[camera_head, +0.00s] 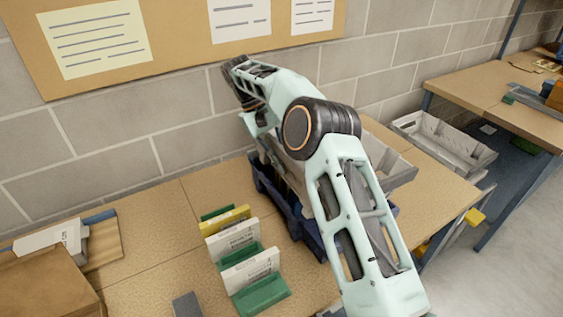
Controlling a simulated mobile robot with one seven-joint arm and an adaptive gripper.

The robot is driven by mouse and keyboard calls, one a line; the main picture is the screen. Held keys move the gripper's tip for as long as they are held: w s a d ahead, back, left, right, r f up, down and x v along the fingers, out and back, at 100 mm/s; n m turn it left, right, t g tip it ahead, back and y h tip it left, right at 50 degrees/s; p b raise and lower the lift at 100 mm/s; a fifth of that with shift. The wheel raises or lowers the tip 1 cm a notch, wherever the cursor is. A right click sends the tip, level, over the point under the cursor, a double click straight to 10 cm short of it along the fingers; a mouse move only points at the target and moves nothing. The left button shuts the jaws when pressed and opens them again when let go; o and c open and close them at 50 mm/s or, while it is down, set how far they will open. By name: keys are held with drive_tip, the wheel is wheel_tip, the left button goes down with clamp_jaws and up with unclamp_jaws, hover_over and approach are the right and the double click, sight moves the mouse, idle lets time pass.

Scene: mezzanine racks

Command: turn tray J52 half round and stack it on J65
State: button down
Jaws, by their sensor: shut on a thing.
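My gripper (264,141) is near the wall, at the left end of a grey tray (397,166), and is shut on it. My arm covers most of this tray and the fingertips. A blue tray (267,190) is directly below the grey one on the bench. I cannot tell whether the two touch or are fully lined up. No tray label can be read, so I cannot tell which is J52 or J65.
Upright green, yellow and white pieces (239,250) stand in a row left of the blue tray. A cardboard box (50,285) and a white box (55,240) are at far left. A brick wall and noticeboard (180,40) are behind. Another bench (480,90) is at right.

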sight(283, 177)
drive_tip(key=shift+t+h, duration=0.3)
drive_tip(key=shift+h, duration=0.2)
drive_tip(key=shift+w+d+f+b, duration=0.1)
drive_tip(key=shift+f+b, duration=0.65)
drive_tip(key=shift+f, duration=0.65)
drive_tip(key=shift+w+f+b, duration=0.1)
drive_tip(key=shift+f+b, duration=0.6)
drive_tip(key=shift+f, duration=0.65)
drive_tip(key=shift+r+p, duration=0.1)
drive_tip(key=shift+p, duration=0.5)
drive_tip(key=shift+f, duration=0.65)
drive_tip(key=c, duration=2.3)
unclamp_jaws()
drive_tip(key=shift+o, duration=0.2)
drive_tip(key=shift+s+f, duration=0.1)
